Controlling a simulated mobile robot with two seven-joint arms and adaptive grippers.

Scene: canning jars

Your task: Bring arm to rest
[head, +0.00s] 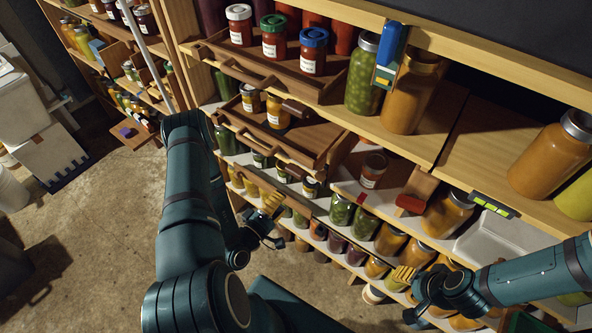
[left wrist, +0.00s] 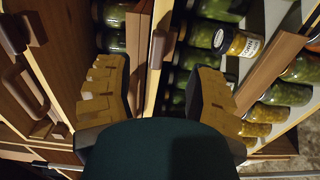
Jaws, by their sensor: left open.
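My left arm (head: 190,200) comes in from the left, bent in front of the shelves. Its gripper (head: 272,220) is open and empty, in front of the lower jar rows. In the left wrist view, the left gripper's two tan ribbed fingers (left wrist: 158,92) stand wide apart, with a shelf edge and dark jars behind the gap. My right arm (head: 535,272) comes in from the right. Its gripper (head: 405,292) is by the lower shelves. One tan finger pad shows, but I cannot tell how far apart its fingers are.
Shelves of filled jars (head: 362,75) stand close ahead. A grey bin (head: 490,240) sits at the right. Open concrete floor (head: 95,225) lies to the left.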

